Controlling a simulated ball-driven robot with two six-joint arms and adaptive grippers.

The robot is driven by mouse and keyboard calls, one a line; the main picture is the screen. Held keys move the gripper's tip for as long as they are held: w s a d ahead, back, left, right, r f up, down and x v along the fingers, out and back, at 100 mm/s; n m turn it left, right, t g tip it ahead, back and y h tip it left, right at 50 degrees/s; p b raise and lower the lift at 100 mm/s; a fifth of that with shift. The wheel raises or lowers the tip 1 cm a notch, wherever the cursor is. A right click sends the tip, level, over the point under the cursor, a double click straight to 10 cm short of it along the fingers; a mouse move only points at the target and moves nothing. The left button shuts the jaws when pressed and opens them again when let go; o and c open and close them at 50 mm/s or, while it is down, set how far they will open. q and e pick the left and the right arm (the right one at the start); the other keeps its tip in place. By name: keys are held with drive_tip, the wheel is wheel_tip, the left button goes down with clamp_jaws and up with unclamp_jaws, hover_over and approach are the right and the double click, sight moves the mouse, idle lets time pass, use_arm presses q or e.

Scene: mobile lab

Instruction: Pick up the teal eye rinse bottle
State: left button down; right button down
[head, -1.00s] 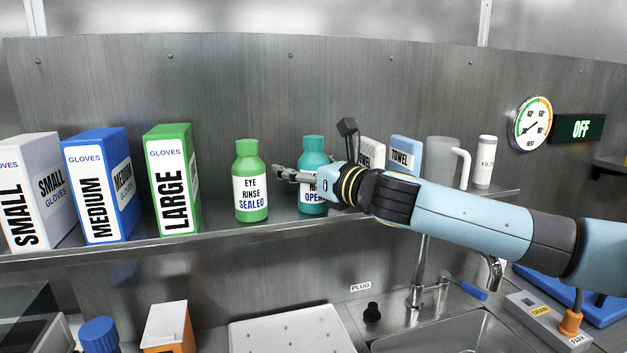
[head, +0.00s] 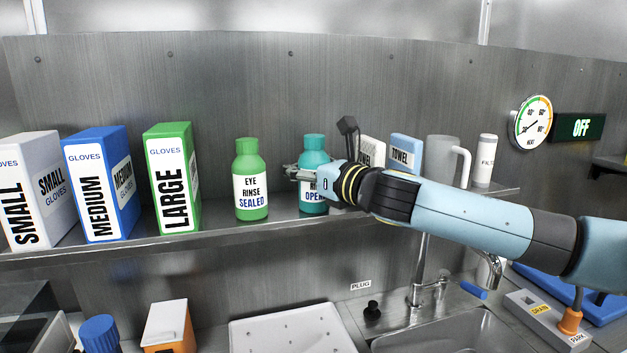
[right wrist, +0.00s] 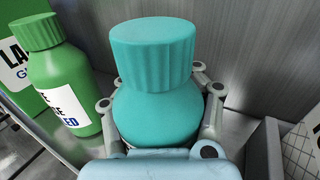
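The teal eye rinse bottle (head: 314,144) stands upright on the shelf, its "OPEN" label partly hidden by my right gripper. My right gripper (head: 305,174) reaches in from the right at the height of the bottle's body. In the right wrist view the teal bottle (right wrist: 153,60) fills the middle, with a finger of the gripper (right wrist: 160,110) close against each side of its body. The gripper looks shut on it. The bottle's lower part is hidden there. My left gripper is not in view.
A green "SEALED" eye rinse bottle (head: 250,180) stands just left of the teal one. Glove boxes (head: 172,180) stand farther left. Towel boxes (head: 405,152), a mug (head: 440,160) and a white filter container (head: 485,160) are to the right. A sink (head: 450,335) lies below.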

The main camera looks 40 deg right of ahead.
drive_tip(key=shift+s+r, duration=0.1)
drive_tip(key=shift+r, duration=0.05)
idle(0.5)
drive_tip(key=shift+s+a+r, duration=0.1)
drive_tip(key=shift+r, duration=0.25)
wheel_tip(320, 180, up, 6)
drive_tip(key=s+a+p, duration=0.2)
drive_tip(key=s+a, duration=0.2)
drive_tip(key=s, duration=0.4)
drive_tip(key=s+a+p, duration=0.1)
drive_tip(key=s+a, duration=0.4)
drive_tip(key=s, duration=0.4)
drive_tip(key=shift+a+p, duration=0.25)
drive_tip(key=shift+p, duration=0.15)
drive_tip(key=shift+s, duration=0.1)
